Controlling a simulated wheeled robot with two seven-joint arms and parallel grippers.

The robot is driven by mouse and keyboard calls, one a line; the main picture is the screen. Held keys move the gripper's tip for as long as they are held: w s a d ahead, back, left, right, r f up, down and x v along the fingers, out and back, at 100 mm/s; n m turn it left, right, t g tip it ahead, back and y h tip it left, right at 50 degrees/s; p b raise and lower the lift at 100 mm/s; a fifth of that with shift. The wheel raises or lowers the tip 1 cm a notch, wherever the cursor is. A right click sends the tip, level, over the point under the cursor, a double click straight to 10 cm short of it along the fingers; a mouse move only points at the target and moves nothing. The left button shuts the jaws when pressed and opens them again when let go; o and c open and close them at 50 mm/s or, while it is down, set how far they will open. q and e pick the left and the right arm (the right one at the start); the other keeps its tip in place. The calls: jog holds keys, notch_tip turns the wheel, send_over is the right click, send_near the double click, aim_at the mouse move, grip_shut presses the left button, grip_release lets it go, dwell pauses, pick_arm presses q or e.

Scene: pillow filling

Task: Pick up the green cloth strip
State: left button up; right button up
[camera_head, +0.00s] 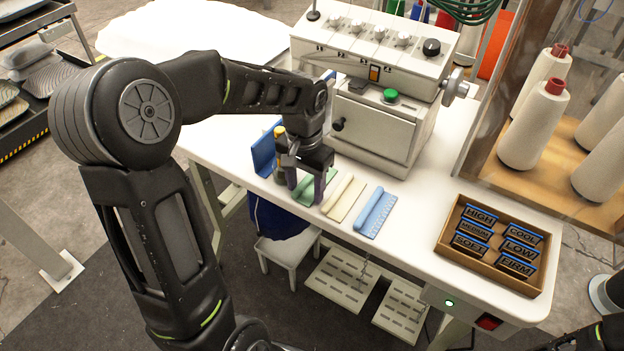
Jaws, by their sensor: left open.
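The green cloth strip (306,186) lies on the white table near its front edge. It sits left of a cream strip (345,198) and a light blue strip (375,212). My left gripper (305,194) points down over the green strip with its jaws open. One finger shows on each side of the strip's visible middle. The gripper hides part of the strip, and I cannot tell whether the fingers touch it. My right gripper does not show.
A white machine (385,125) with a green button stands behind the strips. A blue holder (265,152) is left of the gripper. A cardboard tray (447,243) of labelled blocks sits at right. The table between light blue strip and tray is clear.

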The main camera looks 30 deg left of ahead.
pick_arm(q)
jog(key=shift+c, duration=0.2)
jog(key=c, duration=0.9)
jog(key=shift+r, duration=0.1)
jog(key=shift+c, duration=0.2)
notch_tip(320, 180, up, 12)
notch_tip(320, 180, up, 6)
jog(key=p, duration=0.3)
send_over(306, 194)
dwell(0.6)
